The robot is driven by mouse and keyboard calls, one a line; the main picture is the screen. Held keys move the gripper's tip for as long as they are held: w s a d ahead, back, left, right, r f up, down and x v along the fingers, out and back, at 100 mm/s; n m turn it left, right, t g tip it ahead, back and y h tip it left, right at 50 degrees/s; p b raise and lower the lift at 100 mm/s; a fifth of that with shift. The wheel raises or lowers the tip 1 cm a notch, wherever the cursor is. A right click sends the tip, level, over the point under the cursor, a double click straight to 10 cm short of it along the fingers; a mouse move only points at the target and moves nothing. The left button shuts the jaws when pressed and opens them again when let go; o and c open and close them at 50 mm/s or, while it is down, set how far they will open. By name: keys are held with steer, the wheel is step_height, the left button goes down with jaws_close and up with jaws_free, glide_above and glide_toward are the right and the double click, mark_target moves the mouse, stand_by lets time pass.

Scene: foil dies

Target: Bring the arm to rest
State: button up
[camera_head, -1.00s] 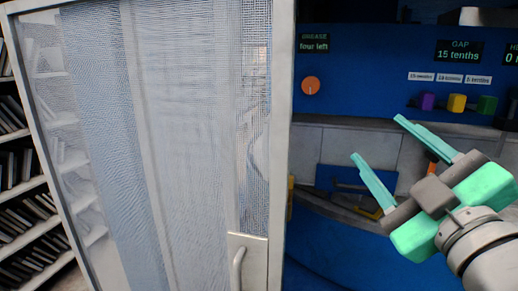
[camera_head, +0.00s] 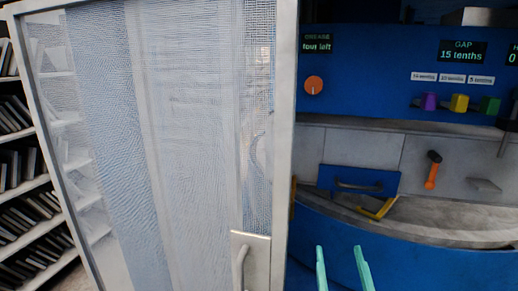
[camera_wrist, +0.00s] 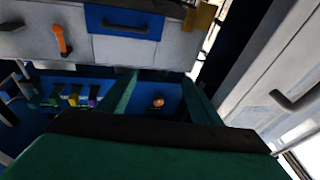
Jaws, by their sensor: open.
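My gripper (camera_head: 341,268) shows at the bottom edge of the head view as two teal fingers, apart and empty. Its palm and my arm are below the frame there. In the wrist view the two dark teal fingers (camera_wrist: 158,92) are spread apart, with nothing held between them. The gripper is in front of the blue machine (camera_head: 390,75), below its grey ledge in the head view. It appears apart from the mesh door (camera_head: 180,130) at left.
The mesh door with a handle (camera_head: 241,266) fills the left. A blue drawer front (camera_head: 357,180), an orange-handled tool (camera_head: 432,171) and a yellow bracket (camera_head: 379,208) are at the ledge. Coloured knobs (camera_head: 459,103) and an orange dial (camera_head: 314,85) are above. Shelves (camera_head: 25,190) stand far left.

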steer(key=s+a+f+m+g, duration=0.1)
steer(key=s+a+f, duration=0.25)
steer(key=f, duration=0.45)
steer(key=s+a+f+m+g+h, duration=0.1)
steer(key=s+a+f, duration=0.2)
steer(key=s+f, duration=0.35)
steer(key=s+a+f+m+g, duration=0.1)
steer(key=s+a+f, duration=0.15)
steer(key=f, duration=0.65)
steer(key=s+a+f+n, duration=0.1)
steer(key=s+a+f, duration=0.1)
steer(key=s, duration=0.5)
steer(key=s+a+f+n+g+y, duration=0.1)
steer(key=s+a+f, duration=0.2)
steer(key=s, duration=0.5)
steer(key=s+a+f+n+g+y, duration=0.1)
steer(key=s+a+f, duration=0.2)
steer(key=s, duration=0.5)
steer(key=shift+a+f, duration=0.2)
steer(key=shift+a, duration=0.25)
steer(key=shift+w, duration=0.25)
